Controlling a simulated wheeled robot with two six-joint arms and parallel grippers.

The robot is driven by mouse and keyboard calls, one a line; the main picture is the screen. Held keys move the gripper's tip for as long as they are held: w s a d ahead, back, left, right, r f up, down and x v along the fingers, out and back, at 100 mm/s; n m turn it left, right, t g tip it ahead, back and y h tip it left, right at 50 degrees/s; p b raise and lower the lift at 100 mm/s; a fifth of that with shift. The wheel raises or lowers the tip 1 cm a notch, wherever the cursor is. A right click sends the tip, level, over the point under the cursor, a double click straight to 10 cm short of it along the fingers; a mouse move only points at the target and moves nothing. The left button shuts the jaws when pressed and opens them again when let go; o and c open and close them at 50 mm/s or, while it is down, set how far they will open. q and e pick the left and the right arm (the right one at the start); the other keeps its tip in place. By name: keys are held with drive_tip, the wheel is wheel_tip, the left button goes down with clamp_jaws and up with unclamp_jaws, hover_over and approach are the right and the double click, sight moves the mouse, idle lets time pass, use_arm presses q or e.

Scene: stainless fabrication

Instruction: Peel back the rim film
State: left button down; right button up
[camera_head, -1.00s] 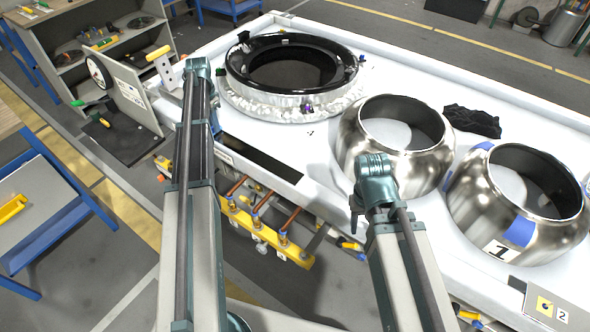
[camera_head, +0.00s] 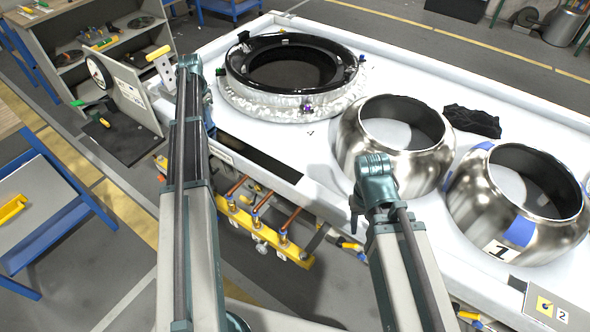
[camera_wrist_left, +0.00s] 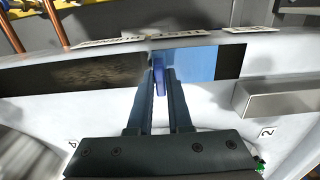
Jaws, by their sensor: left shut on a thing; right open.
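My left gripper (camera_wrist_left: 159,82) is shut on a narrow blue-violet tab (camera_wrist_left: 158,61) in the left wrist view. The tab is in front of a blue stretch (camera_wrist_left: 194,64) of a dark strip (camera_wrist_left: 90,80) along the white table's edge. I cannot tell whether the tab joins that stretch. In the head view the left arm hides this gripper. A black-topped ring (camera_head: 240,82) with small clamps lies at the back left of the table. I cannot make out which surface is the rim film. My right gripper (camera_head: 356,209) is open and empty before the middle steel bowl (camera_head: 375,155).
A second steel bowl (camera_head: 475,210) with blue patches stands at the right, near a black cloth (camera_head: 472,121). Copper pipes and a yellow bar (camera_head: 265,232) run below the table's front edge. A grey metal block (camera_wrist_left: 275,98) is right of my left fingers.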

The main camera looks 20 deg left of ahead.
use_arm(q)
drive_tip(key=shift+w+a, duration=0.3)
drive_tip(key=shift+a, duration=0.65)
drive_tip(key=shift+w+a, duration=0.35)
drive_tip(key=shift+a, duration=0.6)
drive_tip(key=shift+w+a, duration=0.35)
drive_tip(key=shift+a, duration=0.6)
drive_tip(key=shift+w+a, duration=0.35)
drive_tip(key=shift+a, duration=0.6)
drive_tip(key=c, duration=0.7)
unclamp_jaws()
wheel_tip(320, 180, up, 7)
drive_tip(key=p, duration=0.7)
drive_tip(key=shift+d, duration=0.2)
